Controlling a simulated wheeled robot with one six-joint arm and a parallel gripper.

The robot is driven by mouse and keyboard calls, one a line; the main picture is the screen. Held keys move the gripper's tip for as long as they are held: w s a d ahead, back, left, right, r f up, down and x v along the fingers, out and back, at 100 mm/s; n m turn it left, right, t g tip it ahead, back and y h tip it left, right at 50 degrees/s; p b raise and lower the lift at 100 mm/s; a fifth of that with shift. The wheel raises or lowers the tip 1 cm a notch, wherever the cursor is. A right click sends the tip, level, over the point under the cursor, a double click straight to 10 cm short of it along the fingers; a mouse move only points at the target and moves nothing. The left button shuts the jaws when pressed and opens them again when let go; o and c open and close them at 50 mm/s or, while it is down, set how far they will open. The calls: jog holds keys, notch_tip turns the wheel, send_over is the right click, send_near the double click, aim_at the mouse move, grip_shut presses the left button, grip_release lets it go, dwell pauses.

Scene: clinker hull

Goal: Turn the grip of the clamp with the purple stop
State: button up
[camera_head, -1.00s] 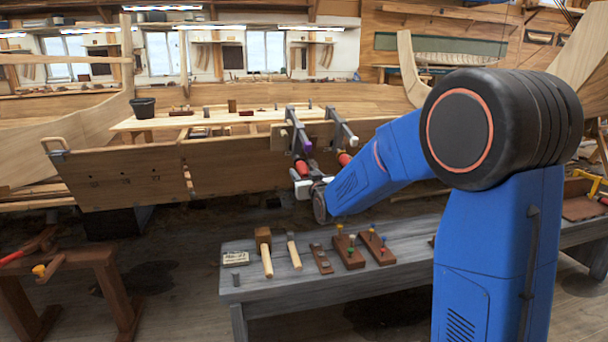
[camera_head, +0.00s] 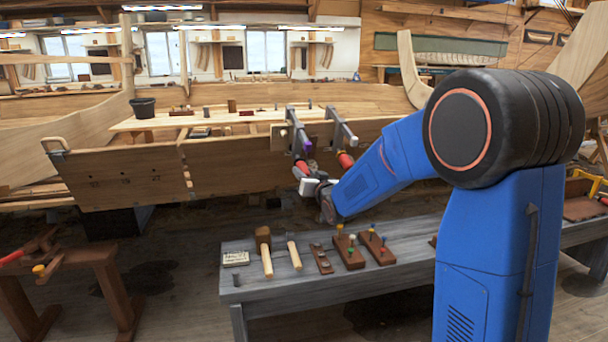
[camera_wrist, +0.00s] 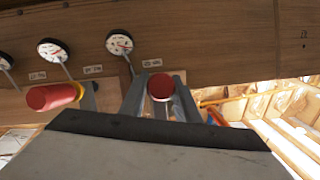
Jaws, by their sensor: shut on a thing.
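The clamp with the purple stop (camera_head: 308,145) is the left of two grey clamps on the hull's plank edge in the head view. Its red grip (camera_head: 302,166) hangs below the stop, and its round end (camera_wrist: 161,86) shows in the wrist view. My gripper (camera_head: 306,180) is at this grip, and its two grey fingers (camera_wrist: 159,99) stand on either side of it, shut on it. The purple stop is hidden in the wrist view. The other clamp's red grip (camera_head: 345,160) is to the right; the wrist view shows a neighbouring red grip (camera_wrist: 50,97) with a yellow collar.
Several white dials (camera_wrist: 119,42) with labels sit along the wood near the clamps. Below my arm, a grey bench (camera_head: 290,290) carries a mallet (camera_head: 264,240) and several small tools. A brown sawhorse (camera_head: 85,262) stands at the left.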

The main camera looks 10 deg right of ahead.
jog(key=m+y, duration=0.3)
dwell(0.5)
jog(key=shift+m, duration=0.3)
dwell(0.3)
jog(key=o, duration=1)
jog(key=shift+o, duration=0.2)
jog(key=shift+d, duration=0.1)
jog(key=v, duration=1.7)
jog(key=shift+d+f, duration=0.15)
jog(key=shift+f, duration=0.05)
jog(key=shift+s, duration=0.1)
